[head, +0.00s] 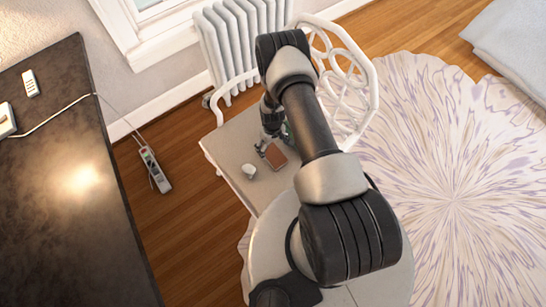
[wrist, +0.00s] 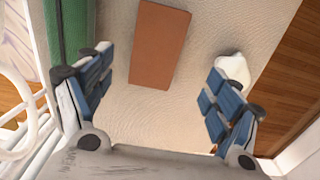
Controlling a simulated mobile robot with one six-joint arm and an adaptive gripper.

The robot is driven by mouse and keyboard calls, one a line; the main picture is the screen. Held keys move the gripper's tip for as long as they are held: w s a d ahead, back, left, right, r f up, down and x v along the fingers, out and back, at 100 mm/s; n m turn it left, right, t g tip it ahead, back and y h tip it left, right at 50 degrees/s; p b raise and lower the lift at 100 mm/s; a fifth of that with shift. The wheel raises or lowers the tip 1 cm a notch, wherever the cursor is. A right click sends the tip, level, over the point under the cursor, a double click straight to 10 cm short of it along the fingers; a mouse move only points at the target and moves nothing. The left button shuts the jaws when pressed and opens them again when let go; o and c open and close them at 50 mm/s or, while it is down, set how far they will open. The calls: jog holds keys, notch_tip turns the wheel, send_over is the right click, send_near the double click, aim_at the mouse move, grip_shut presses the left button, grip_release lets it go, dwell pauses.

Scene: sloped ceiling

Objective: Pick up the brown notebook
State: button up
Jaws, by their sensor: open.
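The brown notebook (head: 275,155) lies flat on the pale seat of a white chair in the head view. In the wrist view the notebook (wrist: 158,45) is a plain brown rectangle, slightly tilted, with its top end reaching near the frame's upper edge. My gripper (wrist: 158,95) is open and empty, with its blue-padded fingers spread wide to either side of the notebook. The fingers appear apart from it. In the head view my gripper (head: 264,145) is over the seat beside the notebook, partly hidden by my arm.
A small white object (wrist: 233,68) lies near the right finger; it also shows on the chair seat (head: 232,137). A green item (wrist: 68,30) is left of the notebook. The chair's white openwork back (head: 362,75) rises behind. A dark table (head: 60,190) stands left.

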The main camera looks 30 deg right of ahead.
aim_at(273, 154)
jog(key=f+b, duration=0.1)
jog(key=f, duration=0.2)
jog(key=f+b, duration=0.1)
jog(key=f, duration=0.1)
jog(key=f+b, duration=0.1)
jog(key=f, duration=0.2)
jog(key=shift+w+d+f, duration=0.15)
jog(key=shift+d+f, duration=0.1)
jog(key=shift+f, duration=0.05)
jog(key=shift+c, duration=0.3)
jog(key=c, duration=1.2)
